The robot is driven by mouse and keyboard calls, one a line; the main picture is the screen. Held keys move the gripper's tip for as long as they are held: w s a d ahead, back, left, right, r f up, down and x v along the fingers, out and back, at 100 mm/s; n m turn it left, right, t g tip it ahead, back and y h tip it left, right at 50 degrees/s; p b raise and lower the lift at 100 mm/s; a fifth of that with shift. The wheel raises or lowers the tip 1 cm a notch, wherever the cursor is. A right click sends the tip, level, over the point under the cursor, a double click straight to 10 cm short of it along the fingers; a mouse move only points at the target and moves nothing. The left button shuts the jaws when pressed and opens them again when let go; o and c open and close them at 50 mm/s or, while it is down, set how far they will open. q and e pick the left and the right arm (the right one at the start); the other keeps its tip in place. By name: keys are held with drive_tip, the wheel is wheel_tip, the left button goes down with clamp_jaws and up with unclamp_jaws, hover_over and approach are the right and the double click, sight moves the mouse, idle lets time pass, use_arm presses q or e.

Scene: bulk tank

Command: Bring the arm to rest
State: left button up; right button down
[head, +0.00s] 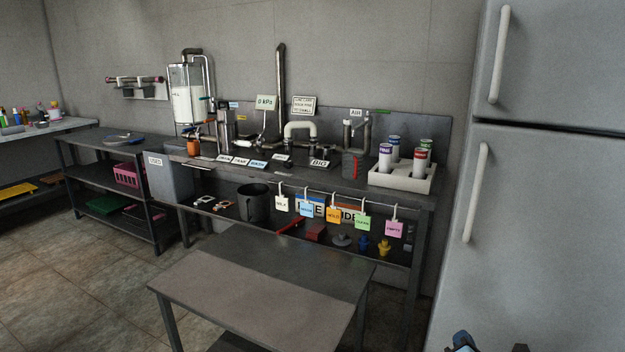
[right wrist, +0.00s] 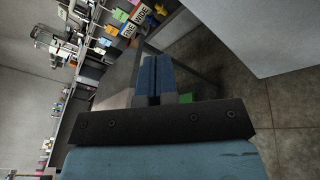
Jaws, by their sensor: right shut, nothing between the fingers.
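My right gripper (head: 463,341) shows at the bottom right edge of the head view, in front of the fridge, mostly cut off by the frame. In the right wrist view its two blue fingers (right wrist: 155,80) lie side by side, shut, with nothing between them. It is apart from the furniture, in free space. My left gripper is in neither view.
A bare low table (head: 262,285) stands in front. Behind it is the workbench (head: 335,185) with a glass tank (head: 187,95), pipes, a can tray (head: 405,183) and hanging coloured tags. A tall grey fridge (head: 540,220) stands at right. Floor shows at left.

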drive_tip(key=s+a+r+m+t+y, duration=0.1)
drive_tip(key=s+a+r+m+y, duration=0.45)
drive_tip(key=s+a+m, duration=0.4)
drive_tip(key=s+a+r+m+y, duration=0.6)
drive_tip(key=s+a, duration=0.4)
drive_tip(key=a, duration=0.4)
wheel_tip(320, 180, up, 7)
drive_tip(key=s+m+g+p, duration=0.25)
drive_tip(key=m+p, duration=0.35)
drive_tip(key=p, duration=1.2)
use_arm(q)
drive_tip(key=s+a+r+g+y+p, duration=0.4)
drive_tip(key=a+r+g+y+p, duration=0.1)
drive_tip(key=p, duration=1.4)
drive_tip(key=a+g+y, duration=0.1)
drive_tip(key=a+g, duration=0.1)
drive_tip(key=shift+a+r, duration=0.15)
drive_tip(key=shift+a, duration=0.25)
use_arm(e)
drive_tip(key=s+d+r+g+h, duration=0.1)
drive_tip(key=s+d+g+h, duration=0.3)
drive_tip(key=s+d, duration=0.1)
drive_tip(key=shift+d+r, duration=0.25)
drive_tip(key=shift+r, duration=0.05)
